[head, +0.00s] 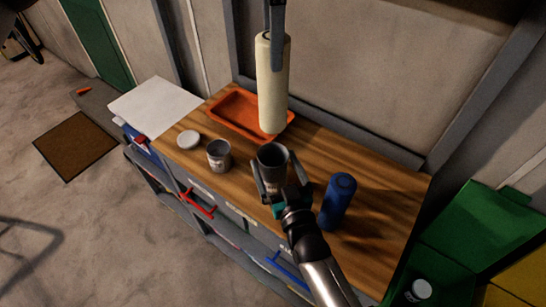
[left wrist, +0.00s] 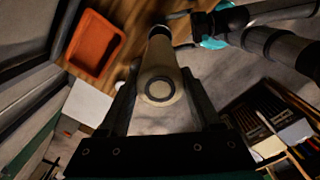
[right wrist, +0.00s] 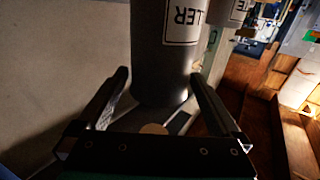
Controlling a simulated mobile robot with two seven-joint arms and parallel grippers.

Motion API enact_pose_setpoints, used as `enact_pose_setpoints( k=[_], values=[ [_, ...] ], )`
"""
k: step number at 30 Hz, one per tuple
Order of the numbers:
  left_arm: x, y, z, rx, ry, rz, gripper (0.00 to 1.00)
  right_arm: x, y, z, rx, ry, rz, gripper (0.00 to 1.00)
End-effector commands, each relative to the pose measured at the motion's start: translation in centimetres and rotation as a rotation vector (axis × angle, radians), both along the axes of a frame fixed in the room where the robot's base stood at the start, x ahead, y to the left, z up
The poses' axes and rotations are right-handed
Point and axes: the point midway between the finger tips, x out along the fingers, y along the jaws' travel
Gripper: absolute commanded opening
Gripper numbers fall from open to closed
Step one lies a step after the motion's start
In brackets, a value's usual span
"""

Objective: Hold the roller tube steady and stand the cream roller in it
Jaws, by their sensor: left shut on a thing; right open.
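The cream roller (head: 273,90) hangs upright, its top end in my left gripper (head: 275,38), which is shut on it. In the left wrist view the roller (left wrist: 158,62) points away between the fingers. The dark grey roller tube (head: 268,157) stands upright on the bench, its open mouth just below the roller's lower end in the head view; the height gap is hard to judge. My right gripper (head: 278,178) is open, with its fingers on either side of the tube. The right wrist view shows the tube (right wrist: 160,75) with its label, between the fingertips.
An orange tray (head: 226,112) lies behind the tube on the wooden bench (head: 385,225). A smaller grey pot (head: 219,160) and a white lid (head: 188,139) are to the left. A blue cylinder (head: 338,200) stands close to the right of my right gripper.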

Motion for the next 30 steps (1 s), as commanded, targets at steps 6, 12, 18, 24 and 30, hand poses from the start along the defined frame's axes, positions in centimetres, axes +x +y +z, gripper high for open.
enact_pose_setpoints(
  k=[6, 12, 18, 24, 30],
  values=[
    [0.0, 0.0, 0.0, 0.0, 0.0, 0.0, 0.0, 1.8, 0.6, 0.0, 0.0, 0.0, 0.0, 1.0],
    [0.0, 0.0, 0.0, 0.0, 0.0, 0.0, 0.0, 2.1, 0.7, 0.0, 0.0, 0.001, 0.0, 1.0],
    [0.0, 0.0, 0.0, 0.0, 0.0, 0.0, 0.0, 2.1, 0.7, 0.0, -0.001, 0.001, 0.0, 0.95],
    [0.0, 0.0, 0.0, 0.0, 0.0, 0.0, 0.0, 2.1, 0.7, 0.0, -0.001, 0.001, 0.0, 0.73],
    [0.0, 0.0, 0.0, 0.0, 0.0, 0.0, 0.0, 2.0, 0.7, 0.0, -0.001, 0.001, 0.0, 0.51]
  ],
)
